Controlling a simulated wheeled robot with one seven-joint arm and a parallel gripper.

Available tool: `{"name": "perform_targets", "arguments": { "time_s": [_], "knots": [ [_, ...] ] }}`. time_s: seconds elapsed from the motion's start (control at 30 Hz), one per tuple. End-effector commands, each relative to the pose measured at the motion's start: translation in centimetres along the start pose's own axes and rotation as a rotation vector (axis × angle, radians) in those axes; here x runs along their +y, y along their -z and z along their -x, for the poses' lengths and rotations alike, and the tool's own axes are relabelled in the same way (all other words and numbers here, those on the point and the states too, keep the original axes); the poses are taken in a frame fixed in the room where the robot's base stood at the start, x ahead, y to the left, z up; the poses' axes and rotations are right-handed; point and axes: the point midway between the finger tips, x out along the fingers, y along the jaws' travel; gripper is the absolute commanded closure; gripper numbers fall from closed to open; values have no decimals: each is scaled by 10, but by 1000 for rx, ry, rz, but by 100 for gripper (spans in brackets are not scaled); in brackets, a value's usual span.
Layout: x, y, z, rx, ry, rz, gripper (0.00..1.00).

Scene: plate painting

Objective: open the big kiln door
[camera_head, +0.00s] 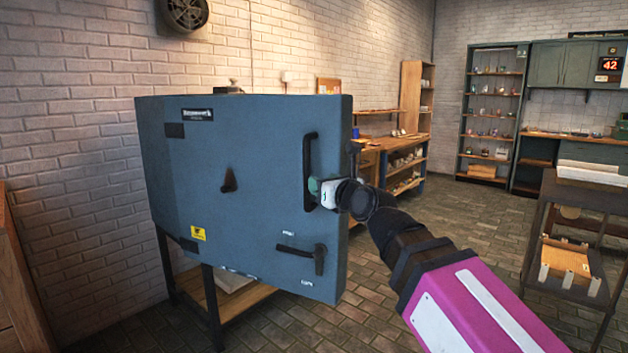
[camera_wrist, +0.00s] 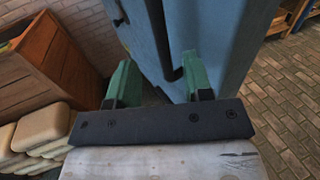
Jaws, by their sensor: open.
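The big kiln door (camera_head: 250,180) is the blue-grey front panel with a yellow warning label, at left centre in the head view. I cannot tell from this angle whether it stands ajar. Its tall black handle (camera_head: 309,145) is upright near the right edge. My gripper (camera_head: 313,187) is at the lower part of this handle. In the wrist view my gripper (camera_wrist: 160,75) has its two green fingers spread, with the dark lower end of the handle (camera_wrist: 173,73) between them. Contact with the fingers is unclear. A black lever latch (camera_head: 319,258) sits lower on the door.
The kiln stands on a dark-legged frame (camera_head: 212,305) with a wooden lower shelf. A dark cart (camera_head: 545,225) stands at the right. A workbench (camera_head: 375,160) and shelves (camera_head: 467,125) are behind. Stacked pale bags (camera_wrist: 35,140) lie left in the wrist view. Tiled floor right of the kiln is clear.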

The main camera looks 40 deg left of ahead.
Motion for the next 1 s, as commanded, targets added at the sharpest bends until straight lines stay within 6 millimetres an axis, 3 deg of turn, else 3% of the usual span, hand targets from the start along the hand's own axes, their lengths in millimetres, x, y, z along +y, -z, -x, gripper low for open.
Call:
{"name": "perform_targets", "arguments": {
  "time_s": [0.13,0.57,0.67,1.0],
  "knots": [
    [0,1,16,0,1,0,54],
    [-9,7,16,17,11,33,54],
    [-28,23,15,58,30,107,54],
    [-129,110,32,308,79,503,54]
  ]
}}
